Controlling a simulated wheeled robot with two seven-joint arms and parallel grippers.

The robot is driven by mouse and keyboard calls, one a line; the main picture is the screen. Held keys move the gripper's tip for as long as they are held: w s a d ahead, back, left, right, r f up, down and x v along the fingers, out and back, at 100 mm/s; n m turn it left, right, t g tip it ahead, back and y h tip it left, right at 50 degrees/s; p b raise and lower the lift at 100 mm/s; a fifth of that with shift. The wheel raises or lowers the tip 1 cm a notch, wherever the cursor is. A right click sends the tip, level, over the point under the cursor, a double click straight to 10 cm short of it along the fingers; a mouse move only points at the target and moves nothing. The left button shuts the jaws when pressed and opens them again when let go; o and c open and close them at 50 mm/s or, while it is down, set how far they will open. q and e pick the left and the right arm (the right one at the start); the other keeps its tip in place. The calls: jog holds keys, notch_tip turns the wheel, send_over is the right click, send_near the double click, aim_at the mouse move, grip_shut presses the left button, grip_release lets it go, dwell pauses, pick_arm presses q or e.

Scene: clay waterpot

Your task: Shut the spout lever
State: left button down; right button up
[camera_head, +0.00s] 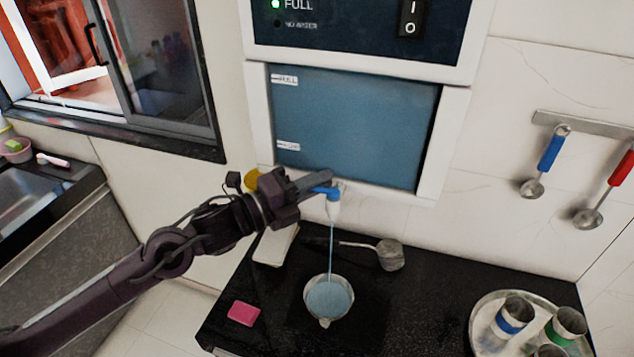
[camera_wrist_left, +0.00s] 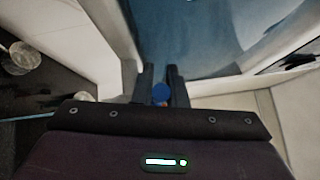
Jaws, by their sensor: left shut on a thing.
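The spout (camera_head: 333,208) is white and sticks out under the blue-fronted water dispenser (camera_head: 355,125). Its blue lever (camera_head: 328,191) is on top. A thin stream of water runs from the spout down into a metal pot (camera_head: 311,290) on the black counter. My left gripper (camera_head: 322,183) is at the lever, shut on it. In the left wrist view the blue lever (camera_wrist_left: 160,93) sits between the two dark fingers of my left gripper (camera_wrist_left: 161,85). The fingers hide part of the lever in the head view. My right gripper is in neither view.
A ladle (camera_head: 390,254) lies on the counter (camera_head: 420,300) behind the pot. A pink sponge (camera_head: 243,313) lies to the pot's left. A round tray (camera_head: 481,325) with cups stands at the right. Two ladles hang on the wall rack (camera_head: 585,124).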

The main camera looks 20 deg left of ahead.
pick_arm(q)
jog(key=shift+w+d+m+g+h+b, duration=0.1)
jog(key=shift+w+m+g+h+b, duration=0.05)
jog(key=shift+m+g+h+b, duration=0.4)
jog(key=c, duration=1.7)
grip_release()
jog(key=shift+c, duration=0.2)
jog(key=b+v, duration=0.2)
jog(key=v, duration=0.5)
jog(key=shift+s+a, duration=0.2)
jog(key=shift+a, duration=0.15)
